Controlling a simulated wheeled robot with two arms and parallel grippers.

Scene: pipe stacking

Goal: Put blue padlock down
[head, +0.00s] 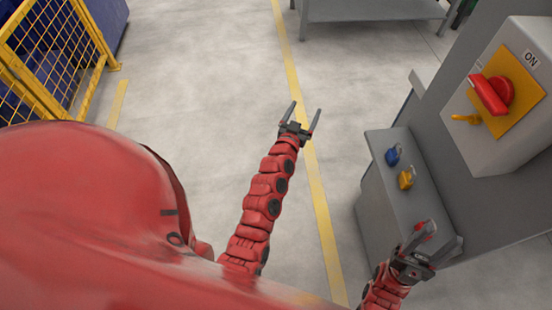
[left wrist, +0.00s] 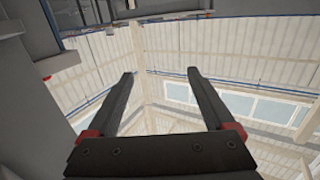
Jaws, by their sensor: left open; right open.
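The blue padlock (head: 392,157) rests on the top of a grey cabinet (head: 378,141) at the right of the head view. No gripper touches it. My right gripper (head: 440,236) is open near the front end of the cabinet, nearer the camera than the padlock. My left gripper (head: 304,109) is open and empty over the floor, well left of the cabinet. Its two dark fingers also show spread apart in the left wrist view (left wrist: 163,95), with nothing between them.
A yellow padlock (head: 405,179) lies beside the blue one on the cabinet. A grey switch box (head: 480,125) with a red rotary handle (head: 491,93) stands to the right. A yellow fence (head: 55,50) is at the upper left, a grey table (head: 370,9) at the back. The middle floor is clear.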

